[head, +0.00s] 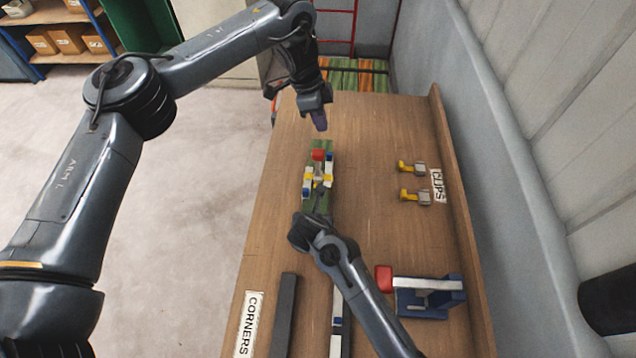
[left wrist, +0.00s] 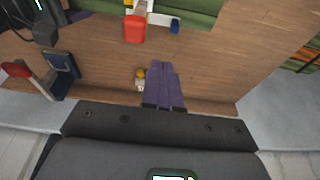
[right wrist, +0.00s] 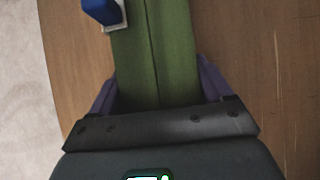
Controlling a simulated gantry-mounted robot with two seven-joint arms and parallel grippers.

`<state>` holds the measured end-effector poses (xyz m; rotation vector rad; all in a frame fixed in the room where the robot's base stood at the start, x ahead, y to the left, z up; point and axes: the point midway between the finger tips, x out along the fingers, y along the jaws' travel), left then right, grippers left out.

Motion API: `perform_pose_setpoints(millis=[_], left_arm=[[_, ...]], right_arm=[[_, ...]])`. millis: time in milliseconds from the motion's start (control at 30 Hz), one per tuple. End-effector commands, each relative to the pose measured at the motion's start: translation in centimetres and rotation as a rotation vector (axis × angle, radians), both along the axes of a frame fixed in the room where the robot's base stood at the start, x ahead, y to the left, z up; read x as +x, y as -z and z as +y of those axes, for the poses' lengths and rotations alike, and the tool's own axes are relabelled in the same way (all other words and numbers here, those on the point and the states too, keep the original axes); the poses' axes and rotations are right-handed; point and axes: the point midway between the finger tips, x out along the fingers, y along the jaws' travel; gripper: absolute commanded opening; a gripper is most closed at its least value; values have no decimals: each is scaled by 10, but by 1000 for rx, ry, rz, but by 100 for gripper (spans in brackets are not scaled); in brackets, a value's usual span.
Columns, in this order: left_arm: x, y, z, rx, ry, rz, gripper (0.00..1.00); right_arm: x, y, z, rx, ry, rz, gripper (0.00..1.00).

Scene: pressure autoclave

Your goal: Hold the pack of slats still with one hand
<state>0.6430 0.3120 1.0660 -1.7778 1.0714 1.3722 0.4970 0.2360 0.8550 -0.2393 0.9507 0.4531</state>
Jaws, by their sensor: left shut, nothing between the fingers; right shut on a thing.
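The pack of slats (head: 322,147) is green and lies lengthwise on the wooden table; its green lengths also show in the right wrist view (right wrist: 160,45). A clamp-like tool (head: 318,175) in white, yellow, blue and red sits across the pack. My right gripper (head: 319,208) is shut on the pack near its near end, with purple fingers (right wrist: 157,88) on both sides of it. My left gripper (head: 320,122) is shut and empty above the far end of the pack; its purple fingers (left wrist: 165,78) are together in the left wrist view.
Two yellow and grey clips (head: 413,196) lie at the right by a label (head: 438,185). A blue and white tool with a red end (head: 425,297) stands front right. A dark bar (head: 284,315) lies near the "CORNERS" label (head: 249,322). A raised edge (head: 455,190) bounds the table's right side.

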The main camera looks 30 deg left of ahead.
Motion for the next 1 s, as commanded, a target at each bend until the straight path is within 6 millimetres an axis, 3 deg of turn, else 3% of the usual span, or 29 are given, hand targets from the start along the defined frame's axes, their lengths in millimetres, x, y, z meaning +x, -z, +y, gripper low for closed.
perform_pose_setpoints(millis=[267, 700, 1000], left_arm=[[-2, 14, 6, -4, -16, 11, 0], [-2, 64, 5, -3, -15, 11, 0], [-1, 79, 5, -2, -15, 8, 0]], right_arm=[[0, -1, 1, 1, -1, -1, 43], [0, -1, 1, 1, -1, -1, 43], [0, -1, 1, 1, -1, -1, 43]])
